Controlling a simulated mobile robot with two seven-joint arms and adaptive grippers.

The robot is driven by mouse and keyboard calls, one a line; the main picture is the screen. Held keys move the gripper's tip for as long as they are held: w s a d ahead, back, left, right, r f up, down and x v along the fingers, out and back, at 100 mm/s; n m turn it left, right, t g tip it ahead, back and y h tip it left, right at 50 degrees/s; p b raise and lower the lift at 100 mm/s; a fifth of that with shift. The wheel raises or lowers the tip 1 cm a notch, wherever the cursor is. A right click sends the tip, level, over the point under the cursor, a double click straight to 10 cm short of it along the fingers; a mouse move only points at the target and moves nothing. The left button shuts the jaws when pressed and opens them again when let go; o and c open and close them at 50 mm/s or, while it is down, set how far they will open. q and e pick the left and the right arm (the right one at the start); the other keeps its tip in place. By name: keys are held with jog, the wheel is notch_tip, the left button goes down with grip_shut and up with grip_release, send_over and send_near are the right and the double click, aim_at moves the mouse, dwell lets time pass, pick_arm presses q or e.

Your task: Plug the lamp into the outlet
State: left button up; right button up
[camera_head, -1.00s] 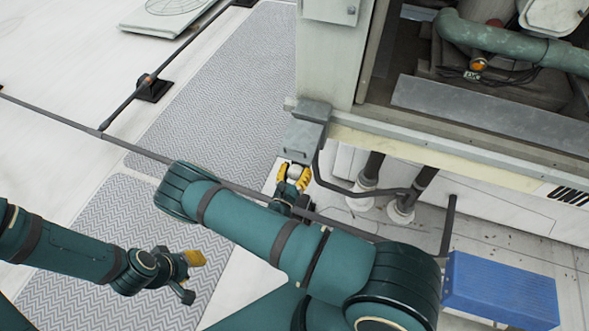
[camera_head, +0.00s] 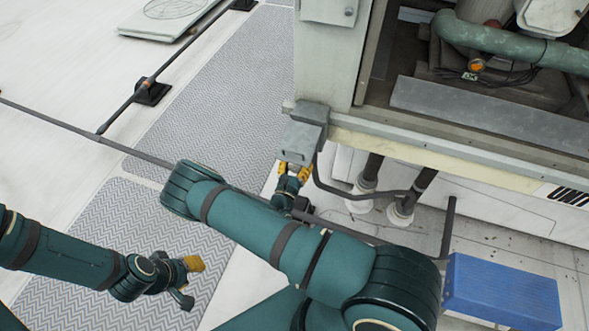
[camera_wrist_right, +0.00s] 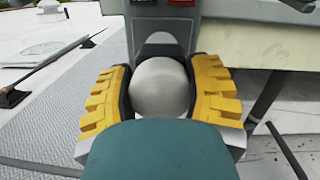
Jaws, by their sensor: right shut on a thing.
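The lamp is a white round body (camera_wrist_right: 162,86) held between the yellow fingers of my right gripper (camera_wrist_right: 162,95) in the right wrist view. That gripper also shows in the head view (camera_head: 295,174), just below the grey box at the cabinet corner. The outlet appears to be this grey box (camera_head: 302,138); its grey face with red parts (camera_wrist_right: 165,22) is right beyond the lamp in the wrist view. I cannot tell whether lamp and box touch. The lamp's far end is hidden. My left gripper (camera_head: 189,281) is open and empty above the patterned mat.
The large cabinet (camera_head: 325,60) stands behind the box, with dark pipes (camera_head: 372,168) and a bent conduit (camera_head: 340,190) to its right. A blue block (camera_head: 500,290) lies at lower right. A thin dark rod (camera_head: 60,120) crosses the roof. The patterned mat (camera_head: 215,95) is clear.

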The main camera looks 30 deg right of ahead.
jog(key=shift+x, duration=1.05)
dwell(0.4)
jog(key=shift+w+d, duration=0.35)
jog(key=shift+d, duration=0.1)
dwell(1.6)
jog(key=o, duration=1.1)
jog(key=shift+o, duration=0.2)
jog(key=shift+a+f, duration=0.1)
jog(key=v, duration=1.2)
